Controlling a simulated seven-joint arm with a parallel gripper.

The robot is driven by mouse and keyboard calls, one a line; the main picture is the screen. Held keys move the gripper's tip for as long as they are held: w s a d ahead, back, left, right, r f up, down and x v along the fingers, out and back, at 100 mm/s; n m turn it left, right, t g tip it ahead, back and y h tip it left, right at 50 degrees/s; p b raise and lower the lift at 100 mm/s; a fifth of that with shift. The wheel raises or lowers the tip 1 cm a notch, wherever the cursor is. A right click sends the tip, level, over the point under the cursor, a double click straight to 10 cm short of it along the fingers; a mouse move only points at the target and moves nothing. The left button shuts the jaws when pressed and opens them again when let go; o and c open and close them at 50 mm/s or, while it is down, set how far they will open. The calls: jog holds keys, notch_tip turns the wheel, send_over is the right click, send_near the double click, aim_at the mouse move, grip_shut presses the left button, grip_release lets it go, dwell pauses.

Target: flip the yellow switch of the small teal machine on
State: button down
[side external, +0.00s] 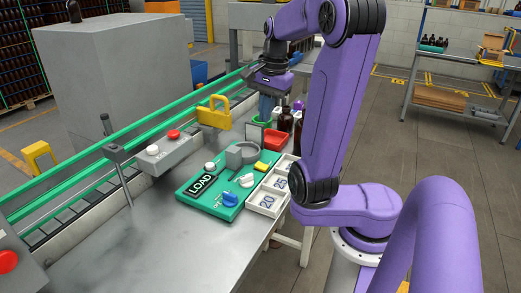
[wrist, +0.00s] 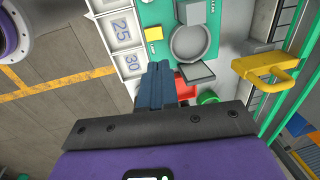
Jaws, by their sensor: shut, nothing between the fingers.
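The small teal machine (side external: 222,205) lies on the steel table, with a LOAD label, a blue knob, a white control and a grey round holder (side external: 243,154) on it. Its yellow switch (side external: 261,166) is a small block near the edge beside the white numbered tray. The wrist view shows the yellow switch (wrist: 154,33) just beyond my fingertips, and part of the teal machine (wrist: 158,13). I cannot tell the switch's position. My gripper (side external: 266,112) is above the far end of the machine, apart from the switch. Its blue fingers (wrist: 155,66) are shut and empty.
A white numbered tray (wrist: 124,36) borders the machine. A red bin (side external: 275,138), a green cup (side external: 262,122) and amber bottles (side external: 286,120) stand near my gripper. A yellow handle (side external: 214,114) rises by the green-railed conveyor. The table's front left is clear.

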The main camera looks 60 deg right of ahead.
aim_at(259, 164)
jog(key=f, duration=0.4)
jog(key=w+f, duration=0.1)
jog(key=f, duration=0.4)
jog(key=w+f, duration=0.1)
jog(key=f, duration=0.4)
jog(key=shift+f+g, duration=0.15)
jog(key=shift+g, duration=0.15)
jog(key=shift+s, duration=0.8)
jog(key=shift+r, duration=0.3)
notch_tip(259, 164, up, 14)
jog(key=s, duration=0.2)
jog(key=shift+f, duration=0.15)
